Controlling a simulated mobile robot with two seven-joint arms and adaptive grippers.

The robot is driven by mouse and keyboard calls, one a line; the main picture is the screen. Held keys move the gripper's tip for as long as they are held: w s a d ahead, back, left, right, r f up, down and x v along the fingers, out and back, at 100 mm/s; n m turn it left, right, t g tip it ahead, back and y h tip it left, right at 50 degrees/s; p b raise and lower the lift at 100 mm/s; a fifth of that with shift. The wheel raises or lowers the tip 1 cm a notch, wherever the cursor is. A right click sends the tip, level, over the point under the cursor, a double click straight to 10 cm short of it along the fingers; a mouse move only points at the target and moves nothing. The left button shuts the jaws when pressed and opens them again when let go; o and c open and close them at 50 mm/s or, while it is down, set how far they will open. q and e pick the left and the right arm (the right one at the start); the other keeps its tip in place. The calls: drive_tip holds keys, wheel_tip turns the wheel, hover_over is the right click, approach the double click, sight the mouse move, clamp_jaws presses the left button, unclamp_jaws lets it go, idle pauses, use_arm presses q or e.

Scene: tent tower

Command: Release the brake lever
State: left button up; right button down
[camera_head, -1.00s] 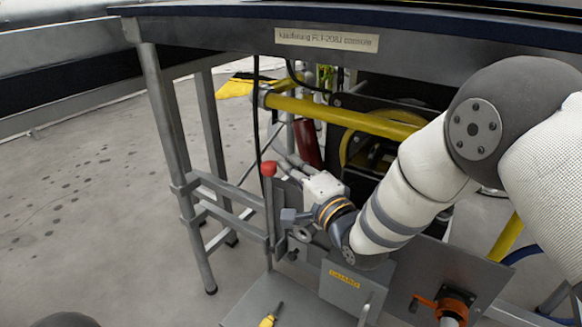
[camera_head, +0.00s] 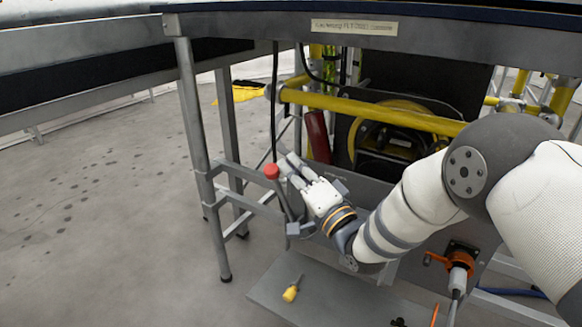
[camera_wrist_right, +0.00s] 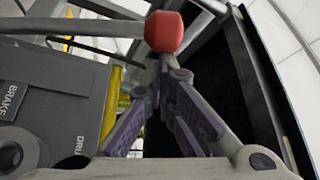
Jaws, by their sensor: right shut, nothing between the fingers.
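The brake lever (camera_head: 286,204) is a grey rod with a red knob (camera_head: 271,171), below the console near the table frame's leg. It leans, with its knob to the left of its lower end. My right gripper (camera_head: 290,164) is shut and empty, with its fingertips close to the right of the knob in the head view. In the right wrist view the red knob (camera_wrist_right: 164,32) stands just beyond my closed fingertips (camera_wrist_right: 164,66). I cannot tell whether they touch the lever. My left gripper is out of view.
A grey housing (camera_wrist_right: 50,85) lettered BRAKE fills the left of the wrist view. A yellow rail (camera_head: 380,110) and a drum (camera_head: 390,140) lie behind my arm. An orange handle (camera_head: 440,261) sits at right.

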sight(277, 174)
drive_tip(key=s+a+n, duration=0.1)
drive_tip(key=s+a+f+n+y, duration=0.1)
drive_tip(key=shift+s+f+p, duration=0.1)
drive_tip(key=shift+s+p, duration=0.2)
drive_tip(key=shift+s, duration=0.1)
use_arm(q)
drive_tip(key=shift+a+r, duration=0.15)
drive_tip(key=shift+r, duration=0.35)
use_arm(e)
drive_tip(key=shift+s+a+f, duration=0.65)
drive_tip(key=shift+s+f, duration=0.1)
drive_tip(key=shift+s, duration=0.05)
